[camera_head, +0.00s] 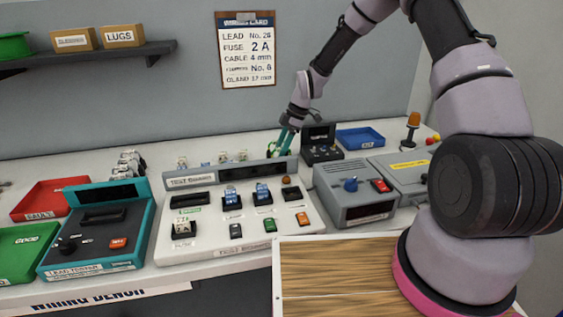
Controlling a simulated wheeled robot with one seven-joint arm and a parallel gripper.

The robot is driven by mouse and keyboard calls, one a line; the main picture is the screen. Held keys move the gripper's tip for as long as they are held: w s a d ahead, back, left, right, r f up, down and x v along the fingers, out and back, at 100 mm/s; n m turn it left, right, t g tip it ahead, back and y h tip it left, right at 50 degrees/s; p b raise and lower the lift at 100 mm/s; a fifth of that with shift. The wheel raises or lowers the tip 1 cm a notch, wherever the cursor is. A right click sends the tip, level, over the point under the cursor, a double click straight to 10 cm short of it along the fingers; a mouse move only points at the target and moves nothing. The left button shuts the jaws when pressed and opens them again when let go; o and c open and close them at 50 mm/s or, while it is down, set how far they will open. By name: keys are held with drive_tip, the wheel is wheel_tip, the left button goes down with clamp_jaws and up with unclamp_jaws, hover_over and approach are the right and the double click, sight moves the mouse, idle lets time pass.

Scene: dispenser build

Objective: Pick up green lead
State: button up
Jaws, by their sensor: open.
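My gripper (281,150) has teal fingers and reaches down behind the right end of the white test board (166,243). The board's raised back edge hides what lies right under the fingertips. The jaws are open. Several small pale fittings with green or yellow parts (242,156) stand in a row behind the board, left of my gripper. They are too small to tell which of them is the green lead, and I cannot tell whether the fingers touch one.
A teal lead tester (100,262), a red tray (45,200) and a green tray (22,262) are at left. A grey box (340,180), a small black device (322,155) and a blue tray (360,138) are right of my gripper. A wiring card (248,50) hangs behind.

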drive_tip(key=x, duration=0.3)
drive_tip(key=shift+f, duration=0.2)
clamp_jaws()
drive_tip(key=shift+r, duration=0.1)
